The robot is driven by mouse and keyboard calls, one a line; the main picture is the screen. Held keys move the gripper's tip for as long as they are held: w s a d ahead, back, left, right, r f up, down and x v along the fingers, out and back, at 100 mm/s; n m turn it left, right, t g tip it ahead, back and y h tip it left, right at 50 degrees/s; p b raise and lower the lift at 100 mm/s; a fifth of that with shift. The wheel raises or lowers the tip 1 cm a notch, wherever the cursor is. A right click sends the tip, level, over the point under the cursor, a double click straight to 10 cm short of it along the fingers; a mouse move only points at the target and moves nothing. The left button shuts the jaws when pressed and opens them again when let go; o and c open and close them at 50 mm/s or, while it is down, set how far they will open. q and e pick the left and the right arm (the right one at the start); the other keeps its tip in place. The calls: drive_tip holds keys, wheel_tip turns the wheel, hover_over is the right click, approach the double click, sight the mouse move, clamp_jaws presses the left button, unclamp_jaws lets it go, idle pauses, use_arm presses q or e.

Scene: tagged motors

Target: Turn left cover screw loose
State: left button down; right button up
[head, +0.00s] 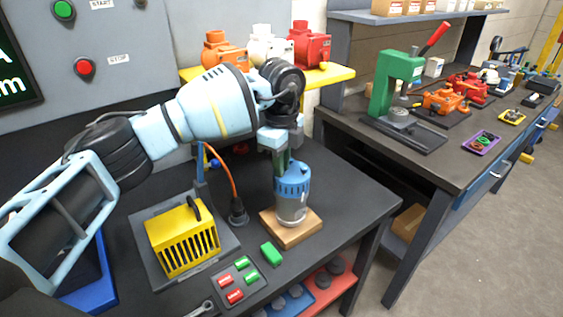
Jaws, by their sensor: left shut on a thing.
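A motor (292,205) with a silver body and a blue cover stands upright on a wooden block (282,237) on the dark bench. My left gripper (281,165) points down right above the blue cover. It is shut on a slim dark green thing, which looks like a tool handle. The lower end of this thing is at the cover; I cannot tell whether it touches a screw. The left cover screw is too small or hidden to make out. My right gripper is not in view.
A yellow slotted box (183,238) stands left of the motor. A green block (271,254) and a panel of red and green tags (238,281) lie in front. Orange, white and red motors stand on a yellow shelf (335,74) behind. Another workbench (450,160) is at right.

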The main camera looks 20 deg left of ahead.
use_arm(q)
drive_tip(key=shift+s+f, duration=0.1)
drive_tip(key=shift+f, duration=0.4)
drive_tip(key=c, duration=1.4)
unclamp_jaws()
drive_tip(key=shift+r, duration=0.25)
drive_tip(key=shift+r, duration=0.1)
drive_tip(key=shift+r, duration=3.75)
